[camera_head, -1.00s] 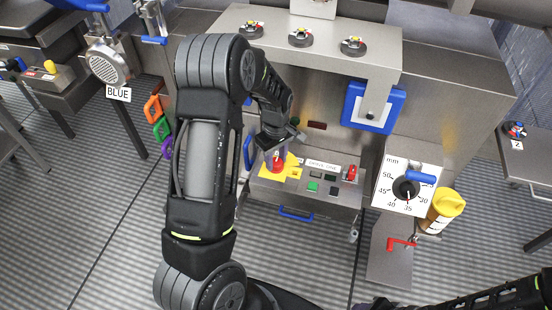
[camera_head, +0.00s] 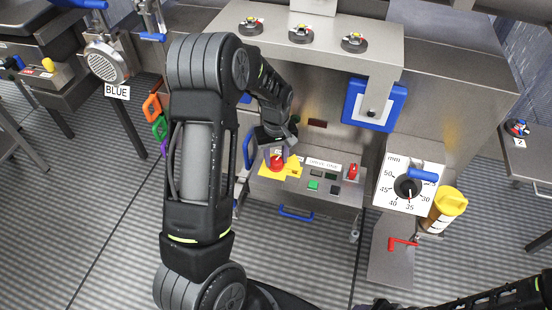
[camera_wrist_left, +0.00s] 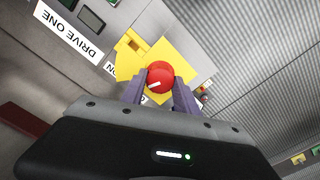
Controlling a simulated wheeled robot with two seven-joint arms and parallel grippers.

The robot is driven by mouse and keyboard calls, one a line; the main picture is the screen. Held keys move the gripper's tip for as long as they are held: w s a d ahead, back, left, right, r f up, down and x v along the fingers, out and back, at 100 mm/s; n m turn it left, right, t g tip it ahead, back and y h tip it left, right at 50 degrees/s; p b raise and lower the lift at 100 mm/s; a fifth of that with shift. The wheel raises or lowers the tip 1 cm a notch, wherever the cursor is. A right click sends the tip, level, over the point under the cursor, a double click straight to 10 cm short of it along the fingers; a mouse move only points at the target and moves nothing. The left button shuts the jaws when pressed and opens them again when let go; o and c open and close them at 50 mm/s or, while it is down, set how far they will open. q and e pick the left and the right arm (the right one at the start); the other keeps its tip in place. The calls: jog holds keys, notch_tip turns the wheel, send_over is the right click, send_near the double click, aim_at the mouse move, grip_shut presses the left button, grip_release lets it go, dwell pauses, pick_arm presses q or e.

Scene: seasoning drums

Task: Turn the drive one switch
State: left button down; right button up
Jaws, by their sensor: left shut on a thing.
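The drive one switch has a red knob (camera_head: 277,164) on a yellow plate (camera_head: 266,173), at the left end of the small control panel. The red knob also shows in the left wrist view (camera_wrist_left: 160,74), with a white mark on it. The "DRIVE ONE" label (camera_wrist_left: 68,32) is beside the yellow plate. My left gripper (camera_head: 277,154) comes down over the knob. Its two fingers (camera_wrist_left: 159,90) stand on either side of the knob and are shut on it. My right gripper is not in view.
A dial (camera_head: 407,187) with a blue handle and a yellow-capped jar (camera_head: 442,210) stand further right. A steel housing (camera_head: 330,55) overhangs the panel behind.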

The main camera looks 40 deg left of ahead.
aim_at(276, 160)
pick_arm(q)
jog(key=m+b, duration=0.1)
jog(key=m, duration=0.2)
jog(key=shift+m, duration=0.4)
jog(key=shift+m+b, duration=0.35)
jog(key=shift+m, duration=1.55)
jog(key=c, duration=0.9)
grip_release()
notch_tip(276, 160, up, 8)
jog(key=shift+f, duration=0.1)
